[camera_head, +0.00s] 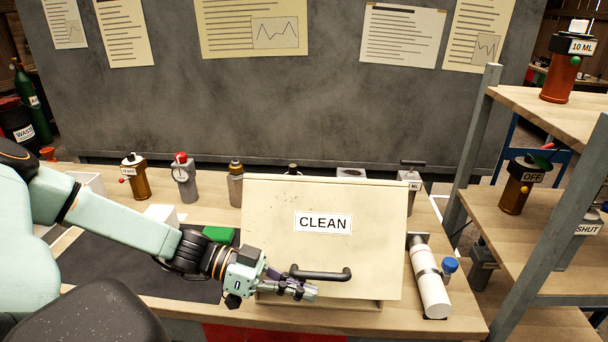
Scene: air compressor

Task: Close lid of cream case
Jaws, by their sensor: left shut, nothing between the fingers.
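The cream case (320,304) sits on the workbench in the middle front. Its lid (370,215), labelled CLEAN, shows its outer face and covers the case from above; a strip of the base shows below its front edge. I cannot tell whether the lid lies fully flush. A black handle (335,275) is on the lid near its front edge. My left gripper (306,292) is shut and empty, at the lower left of the lid, just below the handle's left end. I cannot tell whether it touches the lid or handle. My right gripper is out of view.
A white cylinder (430,283) with a blue knob lies right of the case. Several bottles, including a brown one (136,180), stand behind. A green block (218,234) rests on the dark mat (100,258) at left. A wooden shelf unit (530,225) stands at right.

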